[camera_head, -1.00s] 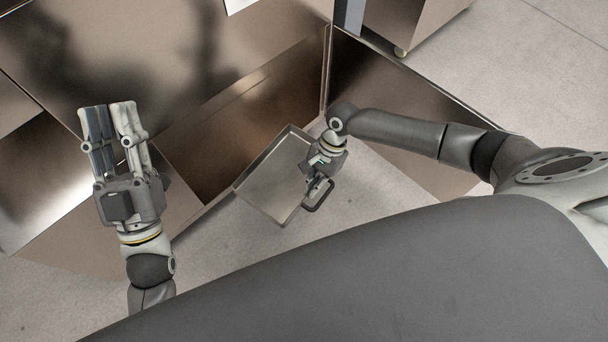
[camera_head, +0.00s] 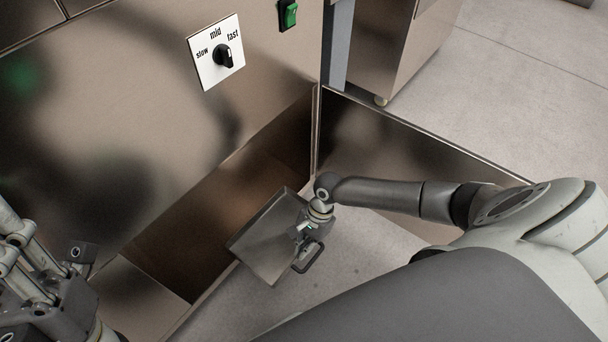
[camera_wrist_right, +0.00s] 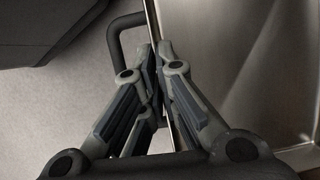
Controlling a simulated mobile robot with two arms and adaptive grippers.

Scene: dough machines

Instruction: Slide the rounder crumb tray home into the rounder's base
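The rounder crumb tray (camera_head: 268,240) is a shallow metal tray with a dark bar handle (camera_head: 312,260) on its front. It sits tilted at the mouth of the open bay (camera_head: 215,215) in the rounder's base, mostly outside; whether it touches the bay is unclear. My right gripper (camera_head: 306,230) is at the tray's front. In the right wrist view its fingers (camera_wrist_right: 160,95) close on the thin front wall beside the handle (camera_wrist_right: 122,35); the exact contact is partly hidden. My left gripper (camera_head: 22,250) is at the lower left, fingers apart and empty, partly cut off.
The rounder's metal front (camera_head: 130,130) rises above the bay, with a speed dial (camera_head: 222,55) and a green switch (camera_head: 289,14). A low metal panel (camera_head: 420,145) stands right of the bay. A wheeled cabinet (camera_head: 395,45) stands behind.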

